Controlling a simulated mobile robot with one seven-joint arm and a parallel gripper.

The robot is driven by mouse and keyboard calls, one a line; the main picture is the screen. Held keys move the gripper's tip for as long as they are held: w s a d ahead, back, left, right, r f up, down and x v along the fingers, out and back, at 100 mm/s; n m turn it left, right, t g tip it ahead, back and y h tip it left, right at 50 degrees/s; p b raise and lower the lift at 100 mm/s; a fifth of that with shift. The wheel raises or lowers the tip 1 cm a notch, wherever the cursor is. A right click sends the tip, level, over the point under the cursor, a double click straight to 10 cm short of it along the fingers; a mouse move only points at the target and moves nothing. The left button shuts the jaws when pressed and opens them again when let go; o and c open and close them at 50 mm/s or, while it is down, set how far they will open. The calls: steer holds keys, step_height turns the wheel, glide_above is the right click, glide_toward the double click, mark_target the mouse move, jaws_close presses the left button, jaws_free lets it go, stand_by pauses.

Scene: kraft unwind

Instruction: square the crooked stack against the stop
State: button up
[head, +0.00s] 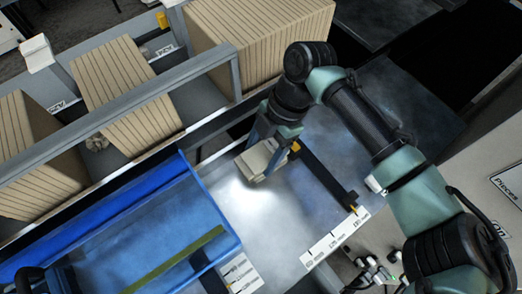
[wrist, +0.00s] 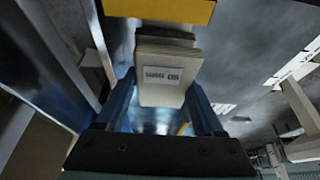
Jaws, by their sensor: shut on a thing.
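The stack (head: 256,163) is a small pile of flat beige pieces on the grey table (head: 262,215). In the wrist view the stack (wrist: 162,93) shows a printed label on its near face, and its upper layers look slightly stepped. My gripper (head: 263,158) is over the stack. In the wrist view my gripper (wrist: 162,86) has its blue fingers on either side of the stack, shut on it. The stop (head: 325,178) is a dark bar with yellow ends, just right of the stack. I cannot tell whether they touch.
A blue-walled tray (head: 212,190) with a green strip (head: 172,260) lies to the left. A grey rail (head: 120,105) runs behind, with large striped cartons (head: 262,40) beyond it. A white label strip (head: 335,238) marks the table's front edge. The table front is clear.

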steer(key=shift+w+d+b, duration=0.5)
steer(key=shift+w+d, duration=0.15)
steer(key=shift+d, duration=0.3)
stand_by(1.6)
steer(key=shift+s+a+f, duration=0.1)
steer(key=shift+s+a, duration=0.05)
steer(key=shift+a, duration=0.05)
stand_by(0.5)
steer(key=o, duration=1.4)
steer(key=b+v, duration=0.3)
steer(key=v, duration=1)
steer(key=shift+s+a, duration=0.1)
steer(key=shift+a, duration=0.05)
